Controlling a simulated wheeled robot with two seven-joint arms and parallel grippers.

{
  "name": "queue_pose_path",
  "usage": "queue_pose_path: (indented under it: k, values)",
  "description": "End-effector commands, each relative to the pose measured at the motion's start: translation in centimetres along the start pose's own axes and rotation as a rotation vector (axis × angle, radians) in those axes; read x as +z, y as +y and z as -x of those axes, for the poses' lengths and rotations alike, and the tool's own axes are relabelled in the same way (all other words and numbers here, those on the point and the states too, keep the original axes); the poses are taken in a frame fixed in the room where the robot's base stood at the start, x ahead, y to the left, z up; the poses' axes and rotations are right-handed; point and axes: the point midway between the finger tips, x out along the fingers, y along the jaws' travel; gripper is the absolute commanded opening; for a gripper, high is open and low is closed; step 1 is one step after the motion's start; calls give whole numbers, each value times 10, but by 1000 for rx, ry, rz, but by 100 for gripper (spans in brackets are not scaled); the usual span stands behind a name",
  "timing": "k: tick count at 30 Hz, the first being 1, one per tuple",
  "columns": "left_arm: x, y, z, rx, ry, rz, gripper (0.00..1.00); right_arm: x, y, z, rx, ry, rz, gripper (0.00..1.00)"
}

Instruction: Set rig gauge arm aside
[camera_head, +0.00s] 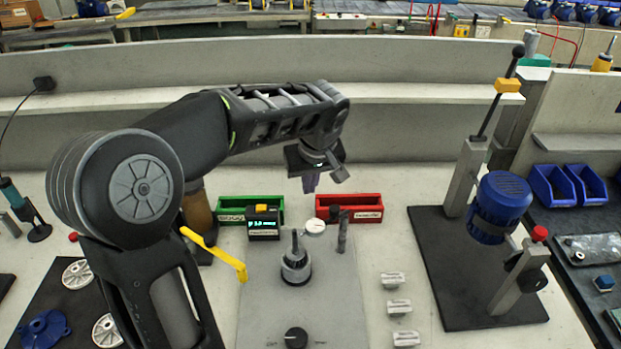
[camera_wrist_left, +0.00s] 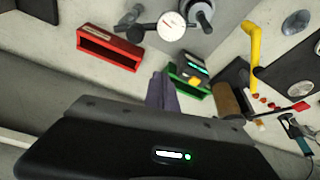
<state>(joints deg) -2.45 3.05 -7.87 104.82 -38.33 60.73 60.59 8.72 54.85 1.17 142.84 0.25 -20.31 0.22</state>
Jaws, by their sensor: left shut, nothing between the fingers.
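The rig gauge arm carries a round white dial gauge (camera_head: 315,226) beside a dark upright post (camera_head: 342,236) on the grey rig plate (camera_head: 265,325). The dial also shows in the wrist view (camera_wrist_left: 172,26), with a dark arm beside it. A grey stepped fixture with a pin (camera_head: 296,262) stands just in front of the dial. My left gripper (camera_head: 311,184) points down above and behind the dial, near the gap between the two bins, apart from the gauge. Its fingers (camera_wrist_left: 160,92) are together and empty. My right gripper is out of view.
A green bin (camera_head: 232,204) and a red bin (camera_head: 368,203) stand behind the rig, with a small display box (camera_head: 263,224) in front of the green one. A yellow lever (camera_head: 216,255) rises at left. Several white blocks (camera_head: 398,307) and a blue motor stand (camera_head: 500,205) are right.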

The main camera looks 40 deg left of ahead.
Motion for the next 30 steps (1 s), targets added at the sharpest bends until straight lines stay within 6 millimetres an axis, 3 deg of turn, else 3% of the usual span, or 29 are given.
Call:
queue_pose_path:
  k: [9, 18, 30]
  values:
    - [1, -1, -64, -5, -4, -1, 0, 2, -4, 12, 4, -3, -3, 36]
    - [35, 0, -49, 1, -1, -1, 0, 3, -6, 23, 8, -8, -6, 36]
    - [38, 0, -50, 0, -1, 0, 0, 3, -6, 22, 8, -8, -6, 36]
